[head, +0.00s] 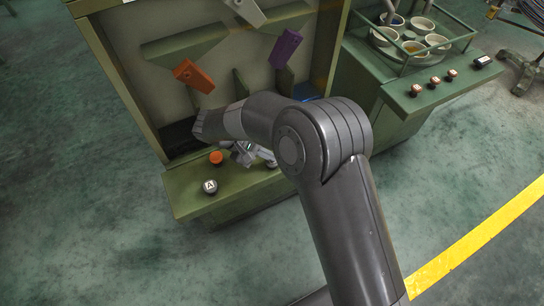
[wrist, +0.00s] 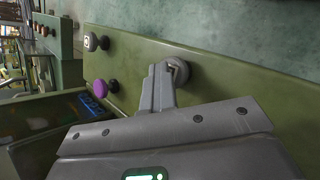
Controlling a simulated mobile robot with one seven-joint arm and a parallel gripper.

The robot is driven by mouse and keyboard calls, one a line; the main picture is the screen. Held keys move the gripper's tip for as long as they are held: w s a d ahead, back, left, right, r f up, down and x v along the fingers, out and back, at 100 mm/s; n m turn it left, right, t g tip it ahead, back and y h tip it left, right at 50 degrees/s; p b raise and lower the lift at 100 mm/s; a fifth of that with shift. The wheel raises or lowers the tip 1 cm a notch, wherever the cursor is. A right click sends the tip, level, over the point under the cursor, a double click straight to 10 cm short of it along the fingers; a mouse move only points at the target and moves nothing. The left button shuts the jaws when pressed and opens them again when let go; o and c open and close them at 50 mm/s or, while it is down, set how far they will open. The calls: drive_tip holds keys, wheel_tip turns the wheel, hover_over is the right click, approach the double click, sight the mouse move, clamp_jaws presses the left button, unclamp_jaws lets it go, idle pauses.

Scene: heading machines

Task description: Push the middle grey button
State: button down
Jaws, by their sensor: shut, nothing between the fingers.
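A round grey button (wrist: 181,70) stands on the green front ledge in the wrist view. My gripper (wrist: 167,68) is shut and empty, with its fingertips right at this button and partly covering it. I cannot tell whether they touch it or press it. In the head view my gripper (head: 268,157) is low over the ledge (head: 225,193), right of an orange button (head: 216,157). My arm hides much of the ledge there, and I cannot pick out the grey button.
A purple button (wrist: 99,88) shows in the wrist view. Orange (head: 193,76) and purple (head: 285,48) blocks are on the machine's back panel. A second console with cups (head: 413,47) stands at right.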

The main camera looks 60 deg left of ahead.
drive_tip(key=shift+r, duration=2.65)
drive_tip(key=w+d+r+m+g, duration=0.1)
drive_tip(key=w+d+r+m, duration=0.1)
drive_tip(key=w+d+r, duration=0.5)
drive_tip(key=w+d+r+m+g, duration=0.2)
drive_tip(key=w+d+r+m, duration=0.15)
drive_tip(key=w, duration=0.55)
drive_tip(key=w+d+r+m+g, duration=0.1)
drive_tip(key=w+d+r+m, duration=0.1)
drive_tip(key=w+d+r, duration=0.35)
drive_tip(key=w+d+r+m, duration=0.1)
drive_tip(key=w+d+r, duration=0.15)
drive_tip(key=d, duration=0.65)
drive_tip(key=w+d+r+m+g, duration=0.1)
drive_tip(key=d+r+m, duration=0.25)
drive_tip(key=d, duration=0.75)
drive_tip(key=s+d+r+m+t+y, duration=0.1)
drive_tip(key=s+d+m, duration=0.3)
drive_tip(key=d, duration=0.7)
drive_tip(key=s+d+r+m+t+y, duration=0.1)
drive_tip(key=s+d+m, duration=0.4)
drive_tip(key=d, duration=0.7)
drive_tip(key=shift+s+d+r+m+y, duration=0.3)
drive_tip(key=shift+r+m+y, duration=0.15)
drive_tip(key=shift+y, duration=0.45)
